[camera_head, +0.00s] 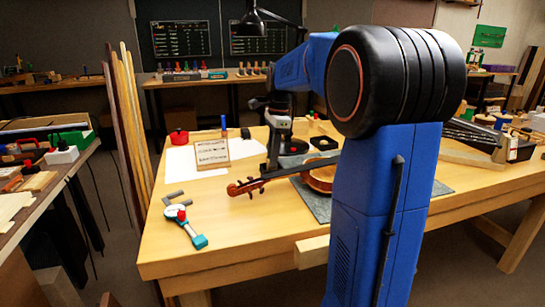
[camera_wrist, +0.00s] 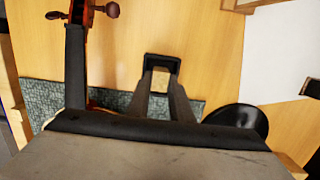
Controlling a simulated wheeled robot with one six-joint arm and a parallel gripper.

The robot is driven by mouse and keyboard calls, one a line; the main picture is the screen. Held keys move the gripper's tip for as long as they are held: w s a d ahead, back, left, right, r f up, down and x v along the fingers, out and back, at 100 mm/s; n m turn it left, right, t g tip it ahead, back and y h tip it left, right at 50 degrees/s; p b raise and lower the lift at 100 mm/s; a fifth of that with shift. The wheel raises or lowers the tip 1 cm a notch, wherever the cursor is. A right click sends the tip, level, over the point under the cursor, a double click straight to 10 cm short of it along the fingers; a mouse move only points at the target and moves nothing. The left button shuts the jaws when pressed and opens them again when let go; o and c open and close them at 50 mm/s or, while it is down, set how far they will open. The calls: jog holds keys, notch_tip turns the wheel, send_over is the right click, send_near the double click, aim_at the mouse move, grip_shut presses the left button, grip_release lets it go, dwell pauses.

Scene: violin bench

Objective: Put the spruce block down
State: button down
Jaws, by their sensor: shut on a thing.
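My gripper (camera_head: 271,166) points down over the bench, just behind the violin's neck. In the wrist view its two grey fingers (camera_wrist: 161,84) are shut on a small pale block, the spruce block (camera_wrist: 159,82). A dark square edge shows around the block's far end; I cannot tell whether it is the fingertips or something beneath. In the head view the block is too small and dark to make out. Whether it touches the bench top is not clear.
The violin (camera_head: 320,178) lies beside my gripper on a grey mat (camera_head: 315,205). A black round thing (camera_wrist: 240,116) is on the other side.

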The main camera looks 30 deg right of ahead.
jog(key=shift+f, duration=0.15)
jog(key=c, duration=1.6)
grip_release()
jog(key=r, duration=0.4)
jog(key=d+r, duration=0.1)
jog(key=r, duration=0.7)
jog(key=shift+s+d+r, duration=0.15)
jog(key=shift+s+d, duration=0.05)
